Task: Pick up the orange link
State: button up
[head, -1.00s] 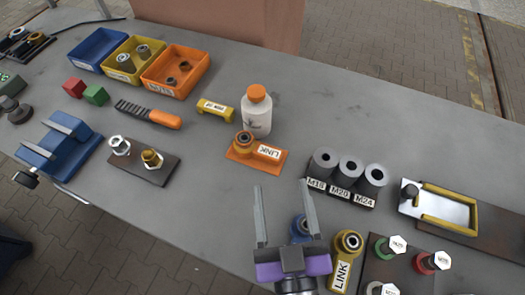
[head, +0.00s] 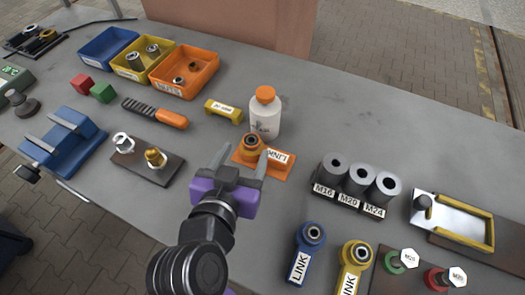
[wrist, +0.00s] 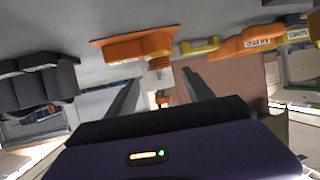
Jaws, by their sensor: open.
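A white bottle (head: 265,117) with an orange cap stands close behind the link. A yellow handle-like part (head: 224,112) lies behind left. The M16, M20 and M24 sockets (head: 358,178) stand to the right. Blue (head: 308,240) and yellow (head: 355,258) links lie at front right.

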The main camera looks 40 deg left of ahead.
aim_at(250, 144)
jog(key=x, duration=0.4)
jog(key=p+x, duration=0.1)
jog(key=x, duration=0.2)
jog(key=shift+s+f, duration=0.15)
jog(key=shift+f, duration=0.1)
grip_shut()
dwell(1.1)
